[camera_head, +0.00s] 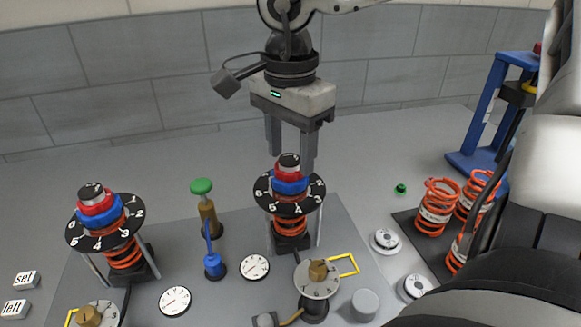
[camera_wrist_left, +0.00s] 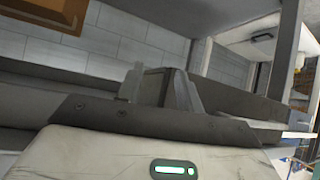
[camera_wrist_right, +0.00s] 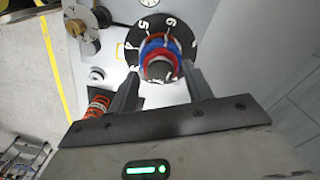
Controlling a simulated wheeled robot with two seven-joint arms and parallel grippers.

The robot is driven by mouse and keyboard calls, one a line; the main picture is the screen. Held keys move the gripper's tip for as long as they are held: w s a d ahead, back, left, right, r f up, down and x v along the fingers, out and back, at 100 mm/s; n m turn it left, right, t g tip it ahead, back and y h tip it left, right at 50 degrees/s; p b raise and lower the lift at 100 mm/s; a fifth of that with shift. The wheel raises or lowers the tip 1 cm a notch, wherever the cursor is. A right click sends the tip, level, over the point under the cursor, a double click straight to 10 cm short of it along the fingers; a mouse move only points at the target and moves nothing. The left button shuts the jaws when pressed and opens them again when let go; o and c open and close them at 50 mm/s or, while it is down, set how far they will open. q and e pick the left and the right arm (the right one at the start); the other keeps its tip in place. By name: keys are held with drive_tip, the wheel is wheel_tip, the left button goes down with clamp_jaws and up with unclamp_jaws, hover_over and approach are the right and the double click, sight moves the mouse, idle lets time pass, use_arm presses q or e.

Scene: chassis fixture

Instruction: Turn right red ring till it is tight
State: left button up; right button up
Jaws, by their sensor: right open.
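The right red ring (camera_head: 277,169) sits around the shaft of the right spring stand, below a grey cap (camera_head: 289,159) and above a blue ring (camera_head: 290,186) and a black numbered dial (camera_head: 262,194). My right gripper (camera_head: 290,158) is open and points down, its fingers behind and around the cap's height. In the right wrist view the dial (camera_wrist_right: 178,28) and the red ring (camera_wrist_right: 160,50) show between and beyond the open fingers (camera_wrist_right: 160,85); I cannot tell whether they touch. My left gripper (camera_wrist_left: 163,82) shows only in the left wrist view, with its fingers together and empty.
A similar left stand with a red ring (camera_head: 95,207) is on the panel. A green-topped post (camera_head: 202,187), gauges (camera_head: 255,267) and a brass knob (camera_head: 318,270) stand near. Orange springs (camera_head: 437,206) and a blue frame (camera_head: 484,112) are at the right.

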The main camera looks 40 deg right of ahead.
drive_tip(key=shift+f+b, duration=0.45)
drive_tip(key=shift+f, duration=0.3)
drive_tip(key=shift+r, duration=0.1)
drive_tip(key=shift+n, duration=0.3)
drive_tip(key=n+p, duration=0.1)
drive_tip(key=n, duration=1.2)
